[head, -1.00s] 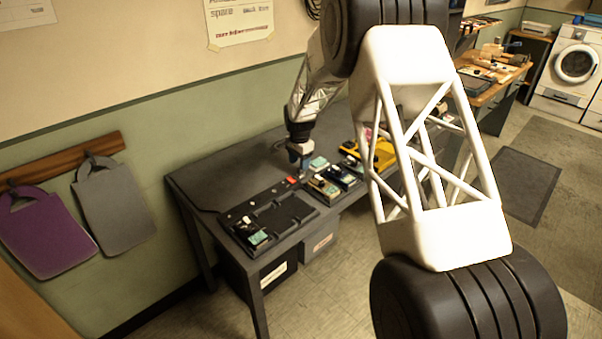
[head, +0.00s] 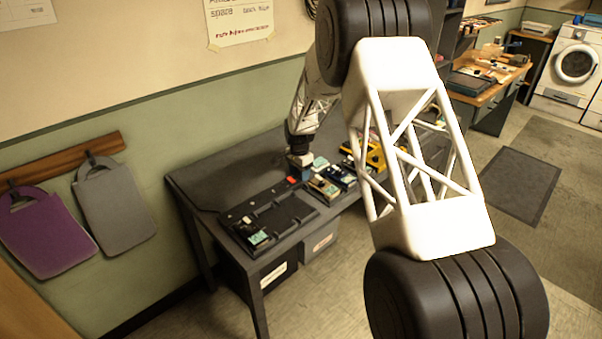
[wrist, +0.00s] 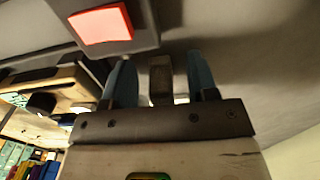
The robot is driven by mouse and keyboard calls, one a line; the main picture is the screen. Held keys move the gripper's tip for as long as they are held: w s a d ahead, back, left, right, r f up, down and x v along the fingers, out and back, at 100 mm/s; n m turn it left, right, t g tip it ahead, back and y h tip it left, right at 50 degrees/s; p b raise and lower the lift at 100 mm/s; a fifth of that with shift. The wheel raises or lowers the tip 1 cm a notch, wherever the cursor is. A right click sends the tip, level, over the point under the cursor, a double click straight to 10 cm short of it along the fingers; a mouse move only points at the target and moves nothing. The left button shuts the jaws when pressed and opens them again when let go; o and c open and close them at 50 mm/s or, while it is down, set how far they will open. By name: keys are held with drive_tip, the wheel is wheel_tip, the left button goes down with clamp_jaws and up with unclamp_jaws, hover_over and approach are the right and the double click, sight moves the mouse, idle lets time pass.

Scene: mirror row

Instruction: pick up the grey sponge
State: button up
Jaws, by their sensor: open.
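My gripper (head: 300,172) is low over the dark table, at the back edge of the row of trays. In the wrist view its two blue fingers (wrist: 160,60) are apart. A small grey-brown block, which looks like the grey sponge (wrist: 160,82), shows between the fingers with a gap on each side. I cannot tell its full shape, as the gripper's front plate hides its lower part. In the head view I cannot make the sponge out; it seems hidden by my gripper.
A red square (wrist: 104,24) on a dark base is close beside the fingers. A black tray (head: 287,228) with small items lies at the table's left end. Other small trays and a yellow tray (head: 376,160) stand to the right. The table behind the black tray is clear.

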drive_tip(key=shift+c, duration=0.4)
clamp_jaws()
drive_tip(key=shift+r, duration=0.1)
drive_tip(key=shift+r, duration=0.8)
drive_tip(key=shift+s+r, duration=0.2)
drive_tip(key=shift+r, duration=0.7)
drive_tip(key=s+d, duration=0.1)
drive_tip(key=s, duration=0.4)
drive_tip(key=s+d+r, duration=0.1)
drive_tip(key=s, duration=0.4)
drive_tip(key=s+d, duration=0.2)
drive_tip(key=s, duration=0.3)
drive_tip(key=shift+r, duration=0.2)
drive_tip(key=shift+s, duration=0.1)
